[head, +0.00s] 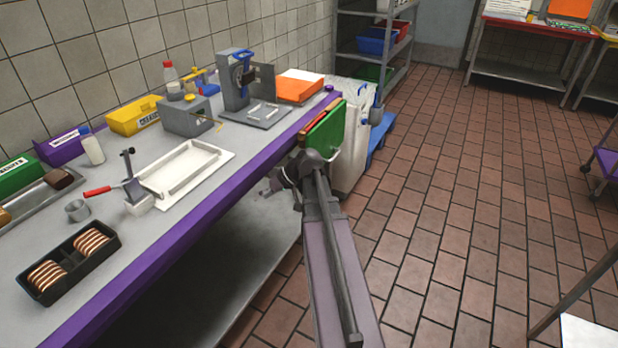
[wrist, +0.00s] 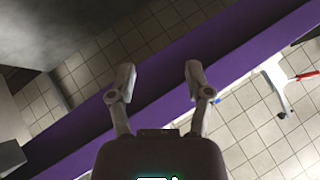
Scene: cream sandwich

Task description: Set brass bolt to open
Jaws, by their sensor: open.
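A small yellowish rod (head: 218,125) shows at the right end of a grey box (head: 187,117) on the table in the head view. It looks like the brass bolt, but it is too small to tell how it is set. My gripper (head: 268,187) is beside the table's front edge, apart from the box and to its lower right. In the wrist view my gripper (wrist: 159,74) is open, with nothing between its fingers and the purple table edge (wrist: 225,58) behind them. I cannot make out the bolt in the wrist view.
The grey table (head: 150,232) also carries a white tray (head: 215,157), a red-handled tool (head: 97,191), a black tray (head: 100,259) and a grey stand (head: 233,90). A green board (head: 325,133) stands at the table's far end.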

